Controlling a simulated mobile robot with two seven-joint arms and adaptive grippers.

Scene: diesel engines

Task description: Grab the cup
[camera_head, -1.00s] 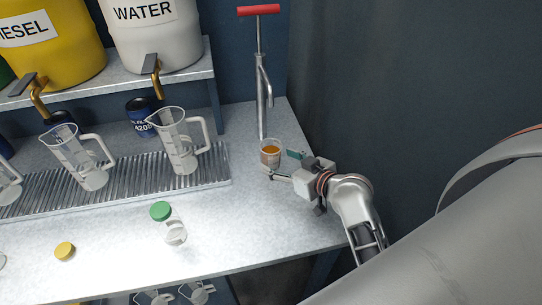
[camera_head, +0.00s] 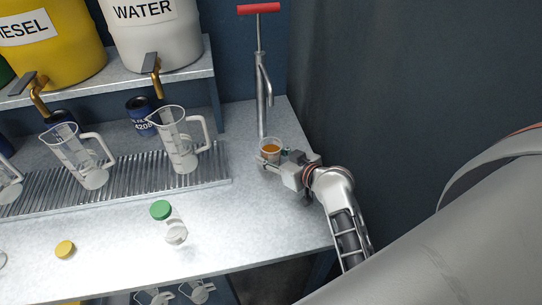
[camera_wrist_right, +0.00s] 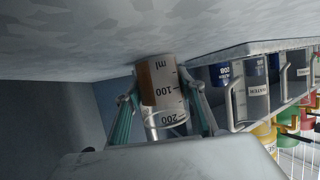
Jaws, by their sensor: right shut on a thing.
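The cup (camera_head: 270,148) is a small clear cup with amber liquid, standing upright on the bench at its back right, in front of the pump. In the right wrist view the cup (camera_wrist_right: 163,95) shows printed marks up to 200 ml and sits between the two fingers. My right gripper (camera_head: 273,157) is shut on the cup, with a finger on each side. It also shows in the right wrist view (camera_wrist_right: 160,112). My left gripper is not in view.
A hand pump (camera_head: 262,95) with a red handle stands just behind the cup. Clear jugs (camera_head: 181,145) stand on a ribbed drain tray (camera_head: 120,181) to the left. A green-capped bottle (camera_head: 168,222) and yellow cap (camera_head: 65,249) are on the front bench. A dark wall (camera_head: 400,90) is at right.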

